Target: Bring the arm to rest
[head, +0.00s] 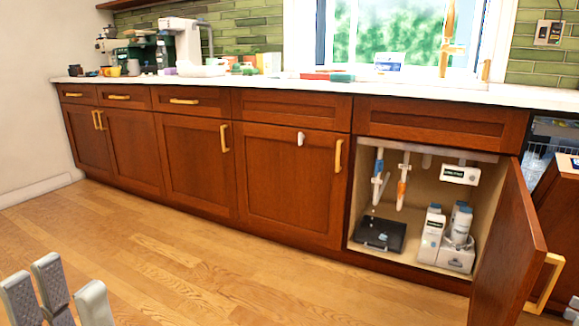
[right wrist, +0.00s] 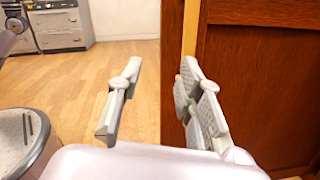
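My left gripper (head: 69,278) shows at the bottom left of the head view, over the wood floor. Its grey fingers stand apart with nothing visible between them. My right gripper (right wrist: 160,70) shows in the right wrist view, open and empty. A wooden edge and a dark wood panel (right wrist: 255,75) show beyond and to the right of its right finger; I cannot tell whether they touch.
An open cabinet door (head: 510,250) with a yellow handle (head: 545,283) juts out at the right. Bottles (head: 432,235) and a black scale-like object (head: 380,233) stand inside the cabinet. The counter (head: 440,95) is cluttered at the left. The floor (head: 200,255) is clear.

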